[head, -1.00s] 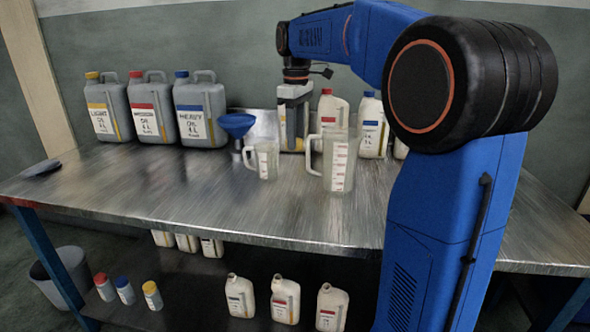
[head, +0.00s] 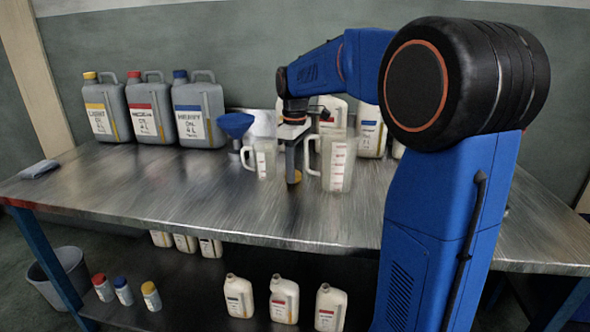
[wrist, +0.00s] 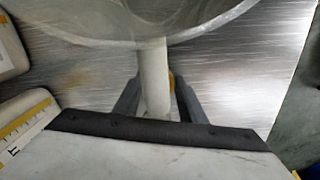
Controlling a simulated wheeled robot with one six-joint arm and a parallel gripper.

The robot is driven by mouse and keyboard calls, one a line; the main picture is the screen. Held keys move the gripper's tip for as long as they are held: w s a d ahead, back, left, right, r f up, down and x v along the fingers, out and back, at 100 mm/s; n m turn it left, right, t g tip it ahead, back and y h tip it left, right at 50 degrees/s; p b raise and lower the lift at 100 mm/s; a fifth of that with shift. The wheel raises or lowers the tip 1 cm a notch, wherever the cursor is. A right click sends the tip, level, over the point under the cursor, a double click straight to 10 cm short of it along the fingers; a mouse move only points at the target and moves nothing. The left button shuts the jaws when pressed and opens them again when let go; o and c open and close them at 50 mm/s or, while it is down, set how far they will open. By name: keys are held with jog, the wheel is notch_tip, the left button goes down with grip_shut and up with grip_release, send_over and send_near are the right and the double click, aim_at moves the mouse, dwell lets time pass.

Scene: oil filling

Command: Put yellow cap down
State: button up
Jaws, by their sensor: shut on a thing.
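The yellow cap (head: 294,177) is at the lower end of my gripper (head: 293,166), at or just above the metal table top. I cannot tell whether it touches the table. My gripper points down and is shut on the cap, just left of the large measuring jug (head: 340,166). In the wrist view, a little yellow of the cap (wrist: 171,80) shows between the fingers (wrist: 160,98). The jug's pale handle (wrist: 153,75) crosses in front of it and hides most of it.
A small measuring jug (head: 264,158) and a blue funnel (head: 236,126) stand to the left. White bottles (head: 371,130) stand behind. Grey oil canisters (head: 199,112) stand at the back left. The table's front (head: 200,195) is clear.

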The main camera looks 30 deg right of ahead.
jog(key=shift+f, duration=0.35)
jog(key=o, duration=1)
notch_tip(320, 180, up, 13)
jog(key=shift+s+a+f, duration=0.1)
dwell(0.4)
